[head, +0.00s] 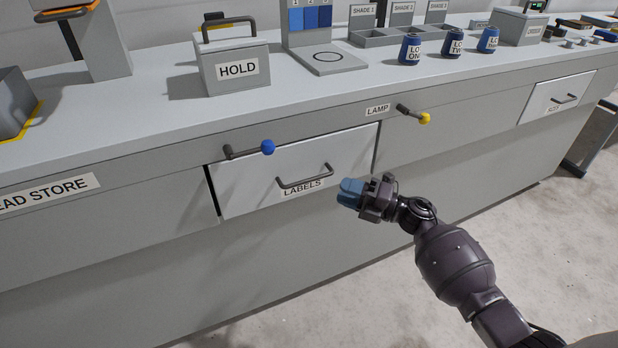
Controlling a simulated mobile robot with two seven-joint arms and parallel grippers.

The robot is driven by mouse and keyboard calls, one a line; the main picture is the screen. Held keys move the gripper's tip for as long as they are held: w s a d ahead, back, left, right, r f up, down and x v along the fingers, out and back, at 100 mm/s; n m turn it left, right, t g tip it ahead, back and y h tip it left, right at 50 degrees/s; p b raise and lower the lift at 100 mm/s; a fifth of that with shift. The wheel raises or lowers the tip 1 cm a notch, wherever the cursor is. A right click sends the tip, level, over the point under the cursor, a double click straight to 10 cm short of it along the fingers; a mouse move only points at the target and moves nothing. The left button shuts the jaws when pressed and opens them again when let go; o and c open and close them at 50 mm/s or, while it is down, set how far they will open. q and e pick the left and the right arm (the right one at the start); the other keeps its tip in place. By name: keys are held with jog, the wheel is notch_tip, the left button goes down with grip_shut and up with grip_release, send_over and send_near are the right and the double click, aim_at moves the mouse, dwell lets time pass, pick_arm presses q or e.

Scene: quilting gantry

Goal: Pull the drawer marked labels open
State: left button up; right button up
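The drawer marked LABELS (250,185) is a pale front in the grey bench's face, in the middle of the head view. It looks shut, with narrow dark gaps along its left and right sides. Its dark bar handle (304,181) runs across the front just above the LABELS tag (302,187). My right gripper (347,193), with blue fingertips, is just right of the handle in the picture and appears apart from it. Its fingertips look close together and overlap from this angle, so I cannot tell whether they are open. Nothing shows held in it. My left gripper is out of view.
A blue-knobbed lever (267,147) sticks out above the drawer, and a yellow-knobbed lever (424,118) by the LAMP tag to its right. Another drawer (556,98) is at the far right. The HOLD box (234,68) and several blue spools stand on the bench top. The floor in front is clear.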

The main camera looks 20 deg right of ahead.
aim_at(311, 178)
jog(key=b+x, duration=0.1)
jog(key=x, duration=0.8)
jog(key=shift+w+a+f, duration=0.1)
jog(key=shift+w, duration=0.05)
jog(key=shift+c, duration=0.2)
grip_shut()
